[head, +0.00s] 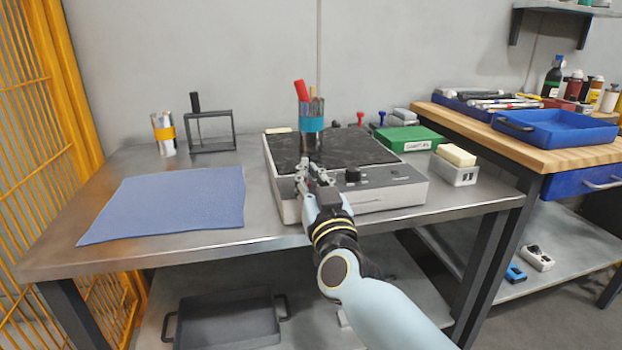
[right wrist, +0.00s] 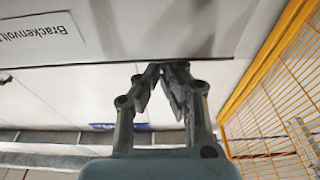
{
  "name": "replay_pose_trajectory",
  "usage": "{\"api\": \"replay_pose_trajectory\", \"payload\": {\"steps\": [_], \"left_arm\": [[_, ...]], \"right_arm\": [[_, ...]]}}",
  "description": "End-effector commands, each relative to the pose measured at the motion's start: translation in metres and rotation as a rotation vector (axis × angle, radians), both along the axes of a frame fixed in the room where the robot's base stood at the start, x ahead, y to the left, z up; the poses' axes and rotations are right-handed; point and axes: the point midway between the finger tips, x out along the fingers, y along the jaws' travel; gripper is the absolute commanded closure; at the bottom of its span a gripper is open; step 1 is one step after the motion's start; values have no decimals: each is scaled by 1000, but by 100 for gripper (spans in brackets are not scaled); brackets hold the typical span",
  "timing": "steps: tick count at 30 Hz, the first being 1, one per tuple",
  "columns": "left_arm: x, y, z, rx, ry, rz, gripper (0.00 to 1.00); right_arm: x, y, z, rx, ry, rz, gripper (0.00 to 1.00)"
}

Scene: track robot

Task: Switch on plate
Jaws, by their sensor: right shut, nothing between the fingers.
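The plate (head: 285,205) is a grey box with a dark speckled top, standing on the steel table. Its sloped front panel (head: 385,188) carries a black knob (head: 352,175) and small marks. My right gripper (head: 303,168) is at the left end of this front panel, left of the knob, shut and empty; it hides part of the panel. In the right wrist view its fingertips (right wrist: 163,68) meet close to the edge of a pale surface with a "Brackenvolt" label (right wrist: 40,38). I cannot tell whether they touch it. My left gripper is out of view.
A can with a blue band (head: 312,122) stands on the plate's top. A blue mat (head: 165,205) lies left of the plate. A green box (head: 410,139) and a grey holder with a sponge (head: 457,172) are to the right. A banded can (head: 164,135) stands back left.

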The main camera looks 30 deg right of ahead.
Motion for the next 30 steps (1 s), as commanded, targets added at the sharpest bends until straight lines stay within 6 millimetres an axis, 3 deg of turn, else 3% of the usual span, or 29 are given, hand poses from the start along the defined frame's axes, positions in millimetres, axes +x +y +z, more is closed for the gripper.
{"api": "replay_pose_trajectory", "payload": {"steps": [13, 17, 26, 30], "left_arm": [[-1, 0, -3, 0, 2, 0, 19], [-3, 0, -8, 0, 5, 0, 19], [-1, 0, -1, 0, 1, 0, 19], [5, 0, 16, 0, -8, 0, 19]], "right_arm": [[-1, 0, -3, 0, 0, 0, 100], [-3, 1, -17, -4, -6, -2, 100], [-3, 1, -9, -1, -7, -1, 100], [-1, 1, 9, -3, -11, 2, 100]]}}
